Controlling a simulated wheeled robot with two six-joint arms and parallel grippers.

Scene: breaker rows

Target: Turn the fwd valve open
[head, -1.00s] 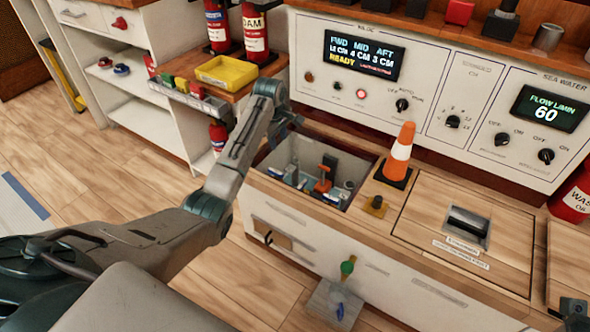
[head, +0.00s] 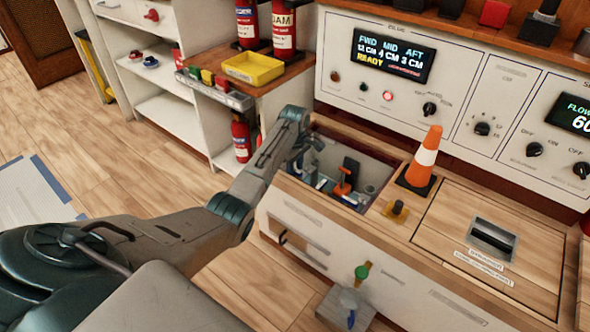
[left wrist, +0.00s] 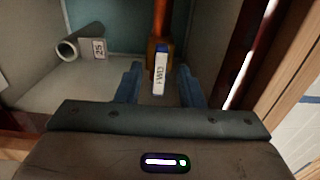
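The fwd valve shows in the left wrist view as an upright orange-brown part with a white FWD tag (left wrist: 160,74). My left gripper (left wrist: 159,86) is open, one blue finger on either side of the tag, with gaps between. The fwd valve cannot be made out in the head view, where my arm covers that corner. My right gripper is not in view.
The control panel (head: 360,90) rises behind. A yellow tray (head: 253,69) is on the shelf at back left. A pipe end (left wrist: 67,49) shows left of the valve.

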